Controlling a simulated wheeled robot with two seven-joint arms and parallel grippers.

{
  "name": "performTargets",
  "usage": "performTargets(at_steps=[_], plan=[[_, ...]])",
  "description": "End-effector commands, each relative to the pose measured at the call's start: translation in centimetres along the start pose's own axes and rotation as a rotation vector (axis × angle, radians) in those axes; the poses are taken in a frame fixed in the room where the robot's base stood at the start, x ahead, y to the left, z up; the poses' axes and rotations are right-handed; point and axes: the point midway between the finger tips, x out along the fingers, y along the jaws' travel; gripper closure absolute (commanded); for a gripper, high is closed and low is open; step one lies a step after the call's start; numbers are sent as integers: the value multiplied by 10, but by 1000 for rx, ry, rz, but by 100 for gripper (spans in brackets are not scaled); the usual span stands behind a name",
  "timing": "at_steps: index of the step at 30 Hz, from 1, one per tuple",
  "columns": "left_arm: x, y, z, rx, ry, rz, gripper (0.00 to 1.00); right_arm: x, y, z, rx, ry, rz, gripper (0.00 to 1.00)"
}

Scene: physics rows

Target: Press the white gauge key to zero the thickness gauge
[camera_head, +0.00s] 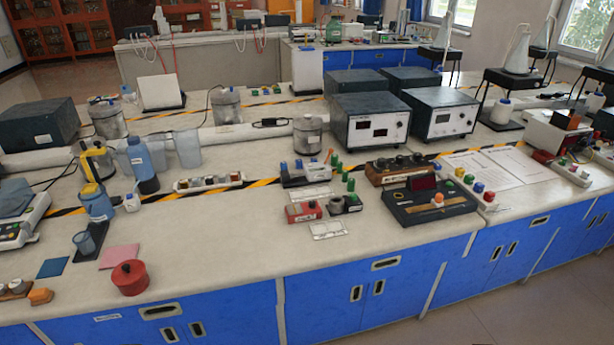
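I cannot make out for certain which device is the thickness gauge, and no white key on it can be told apart at this size. A low dark device (458,207) with a dark red display window and an orange knob (437,199) lies near the bench's front edge, right of centre. A small red box (303,211) sits to its left, beside a small dark block with a round grey top (346,203). A white instrument (35,212) with small keys is cut by the left edge. Neither of my grippers shows in the view.
The long pale bench (225,232) is clear at its front middle. A red round pot (130,277) stands near the front left edge. Two dark boxes with displays (374,129) (444,122) stand behind the dark device. Bottles and beakers crowd the left; papers (485,170) lie right.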

Motion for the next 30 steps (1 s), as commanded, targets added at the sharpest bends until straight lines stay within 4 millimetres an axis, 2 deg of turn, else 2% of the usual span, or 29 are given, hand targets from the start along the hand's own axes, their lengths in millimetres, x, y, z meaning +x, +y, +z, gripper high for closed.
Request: performTargets(at_steps=[1,7,8,30], plan=[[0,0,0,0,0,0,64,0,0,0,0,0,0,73],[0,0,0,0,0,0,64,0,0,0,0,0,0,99],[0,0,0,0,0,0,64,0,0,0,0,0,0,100],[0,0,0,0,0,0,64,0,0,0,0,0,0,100]])
